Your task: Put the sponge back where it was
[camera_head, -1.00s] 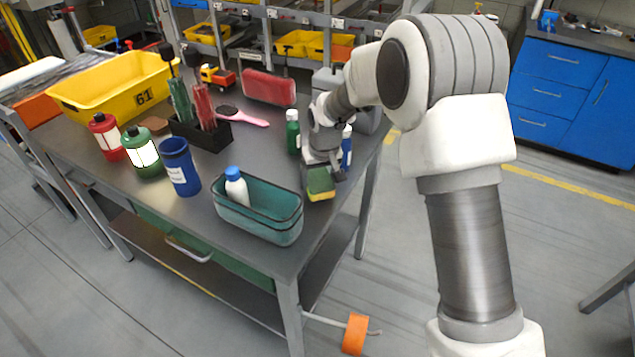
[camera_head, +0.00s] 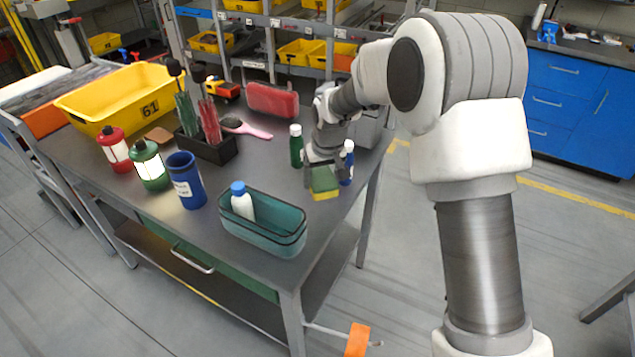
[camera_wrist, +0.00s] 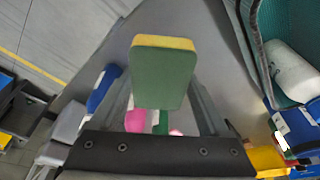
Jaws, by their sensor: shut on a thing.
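The sponge (camera_head: 325,182) is green with a yellow layer. My gripper (camera_head: 323,168) is shut on it at the table's right part, to the right of the teal bin. In the wrist view the sponge (camera_wrist: 163,75) sits between the two fingers, its green face toward the camera and a yellow edge at the top. I cannot tell whether it touches the tabletop.
The teal bin (camera_head: 262,241) holds a white bottle with a blue cap (camera_head: 242,200). A green bottle (camera_head: 296,148) and a blue bottle (camera_head: 347,163) stand close to my gripper. A blue cup (camera_head: 186,182), lanterns and a yellow crate (camera_head: 88,108) are further left.

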